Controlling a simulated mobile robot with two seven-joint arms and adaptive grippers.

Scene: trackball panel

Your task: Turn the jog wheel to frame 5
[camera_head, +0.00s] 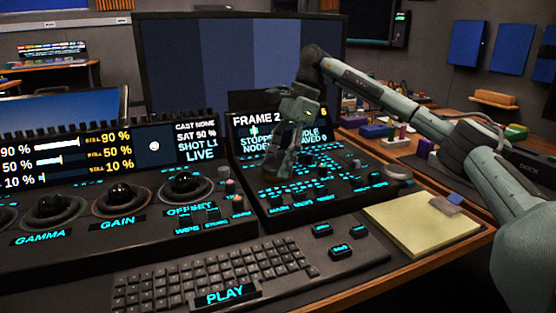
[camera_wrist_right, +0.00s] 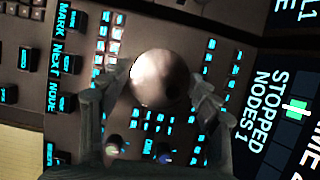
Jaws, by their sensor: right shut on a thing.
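The jog wheel shows in the right wrist view as a round, shiny silver knob (camera_wrist_right: 160,78) on the dark key panel. My right gripper (camera_wrist_right: 154,84) has a finger on either side of it and is shut on it. In the head view my right gripper (camera_head: 286,168) reaches down onto the right panel, and the arm hides the knob there. The small screen (camera_head: 250,128) behind it reads FRAME 2 in the head view, with STOPPED below, partly covered by my gripper. In the wrist view the frame line is cut off. My left gripper is not in view.
Lit keys surround the knob, with MARK, NEXT and NODE keys (camera_head: 302,202) in front. Trackballs (camera_head: 187,184) stand to the left, a keyboard (camera_head: 240,270) in front, and a yellow note pad (camera_head: 420,222) to the right. A large monitor (camera_head: 200,60) stands behind.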

